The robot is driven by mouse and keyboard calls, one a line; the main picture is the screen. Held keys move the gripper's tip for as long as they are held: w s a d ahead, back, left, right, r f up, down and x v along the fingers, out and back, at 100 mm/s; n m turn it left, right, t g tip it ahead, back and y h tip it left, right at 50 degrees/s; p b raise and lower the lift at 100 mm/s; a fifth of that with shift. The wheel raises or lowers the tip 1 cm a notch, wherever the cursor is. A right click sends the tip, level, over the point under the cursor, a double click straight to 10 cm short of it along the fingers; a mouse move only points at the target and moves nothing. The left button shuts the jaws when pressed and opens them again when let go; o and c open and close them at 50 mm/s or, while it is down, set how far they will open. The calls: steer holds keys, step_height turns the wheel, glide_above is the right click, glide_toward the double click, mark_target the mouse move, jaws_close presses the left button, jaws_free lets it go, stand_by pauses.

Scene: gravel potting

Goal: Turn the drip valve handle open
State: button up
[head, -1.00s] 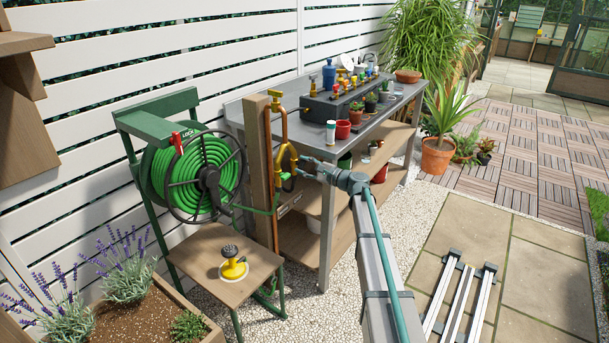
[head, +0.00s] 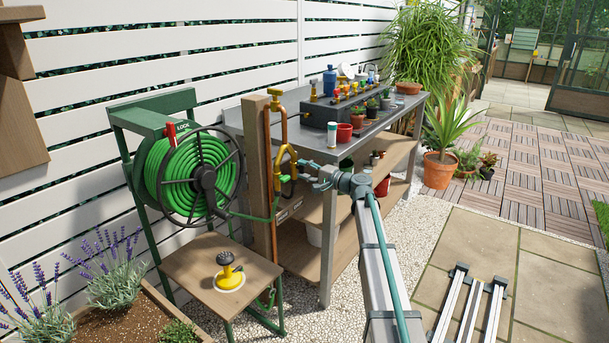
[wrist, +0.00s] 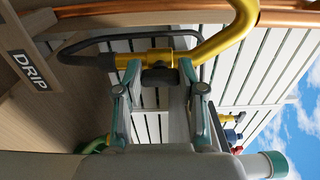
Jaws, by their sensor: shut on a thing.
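The drip valve (wrist: 133,62) is a yellow brass fitting on a yellow bent pipe, which also shows in the head view (head: 283,160) beside the wooden post. Its dark handle (wrist: 159,77) sits between my fingertips in the wrist view. My gripper (head: 301,170) reaches the valve from the right. The wrist view shows the gripper (wrist: 159,75) with one finger on each side of the handle, shut on it. The handle is too small in the head view to read its angle.
A sign reading DRIP (wrist: 28,68) is at the left of the wrist view. A green hose reel (head: 190,178) stands left of the post (head: 256,150). The potting bench (head: 365,137) is behind my gripper. A small wooden table (head: 205,268) holds a yellow sprinkler (head: 229,277).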

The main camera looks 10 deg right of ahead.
stand_by(0.4)
steer(key=o, duration=1.1)
steer(key=shift+o, duration=0.2)
steer(key=shift+s+d, duration=0.1)
steer(key=v, duration=1.1)
steer(key=shift+s+d, duration=0.25)
steer(key=shift+d, duration=0.05)
